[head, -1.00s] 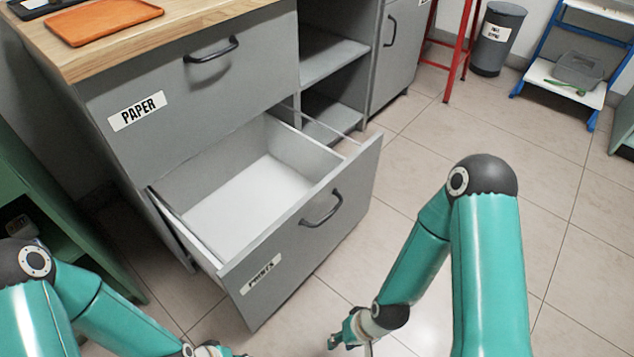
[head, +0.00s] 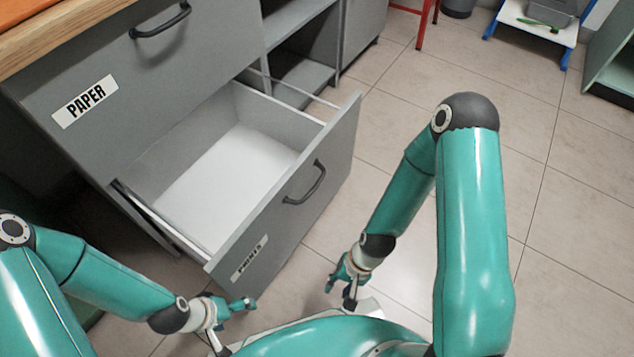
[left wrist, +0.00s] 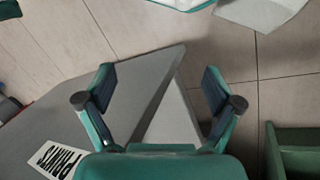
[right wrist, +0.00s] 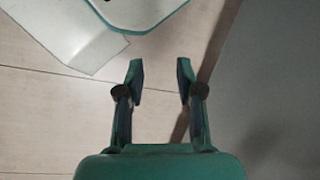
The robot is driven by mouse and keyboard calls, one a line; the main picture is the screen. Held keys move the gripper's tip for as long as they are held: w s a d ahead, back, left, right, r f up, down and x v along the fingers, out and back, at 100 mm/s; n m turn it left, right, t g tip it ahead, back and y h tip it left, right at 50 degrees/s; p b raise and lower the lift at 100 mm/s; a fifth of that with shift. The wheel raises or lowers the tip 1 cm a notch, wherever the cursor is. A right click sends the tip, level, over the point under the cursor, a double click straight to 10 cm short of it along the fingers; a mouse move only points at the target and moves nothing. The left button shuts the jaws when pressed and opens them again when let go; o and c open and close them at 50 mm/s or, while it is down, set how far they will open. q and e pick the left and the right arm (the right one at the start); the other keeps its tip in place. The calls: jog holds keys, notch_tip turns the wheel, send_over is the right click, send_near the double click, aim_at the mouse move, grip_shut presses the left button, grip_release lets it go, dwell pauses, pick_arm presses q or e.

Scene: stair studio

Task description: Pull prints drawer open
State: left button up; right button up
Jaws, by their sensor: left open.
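The grey prints drawer (head: 281,222) stands pulled far out below the paper drawer, its white-bottomed inside showing empty. Its dark handle (head: 307,183) is free, with no gripper on it. The PRINTS label (head: 248,258) also shows in the left wrist view (left wrist: 55,162). My left gripper (head: 236,325) is open and empty, low by the left end of the drawer front. In the left wrist view its fingers (left wrist: 158,90) are wide apart over the drawer's corner; I cannot tell contact. My right gripper (head: 340,294) is partly open and empty, in front of the drawer's face and below the handle.
The paper drawer (head: 150,75) above is shut. Open shelves (head: 300,85) stand right of the drawers. A red-legged stool (head: 428,22) and a blue-framed rack (head: 530,28) stand at the back. The tiled floor (head: 400,110) to the right is clear.

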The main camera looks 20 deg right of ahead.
jog(key=d+m+g, duration=0.1)
jog(key=m, duration=0.3)
jog(key=m+t+y+p, duration=0.3)
jog(key=m+t+y, duration=0.9)
jog(key=m, duration=1.9)
send_near(316, 184)
jog(key=x, duration=0.3)
jog(key=b+x, duration=0.1)
jog(key=x, duration=0.2)
jog(key=b+x, duration=0.1)
jog(key=x, duration=0.3)
jog(key=shift+f, duration=0.3)
grip_shut()
